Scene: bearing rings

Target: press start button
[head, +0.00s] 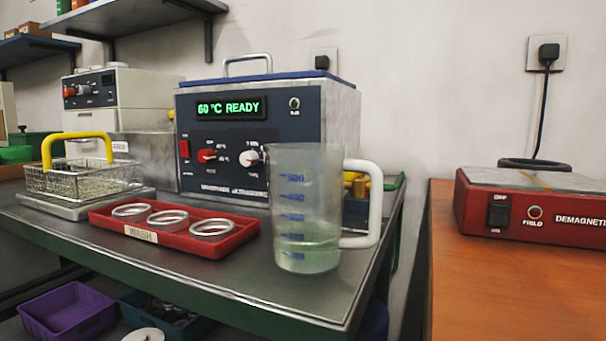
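The machine (270,160) with a dark blue front panel stands at the back of the bench. Its green display (231,107) reads "60 °C READY". A small round green button or lamp (294,103) sits at the panel's upper right, with a label too small to read. A red switch (184,149) is at the panel's left edge. A red knob (207,156) and a white knob (249,158) sit below the display. A jug covers the panel's lower right. I cannot tell which control is the start button. Neither of my grippers is in view.
The clear jug (305,200) with a little liquid stands in front of the machine. A red "WASH" tray (185,242) holds three metal rings. A wire basket (85,178) with a yellow handle is at left. A red demagnetizer (530,205) stands on the wooden table (490,290).

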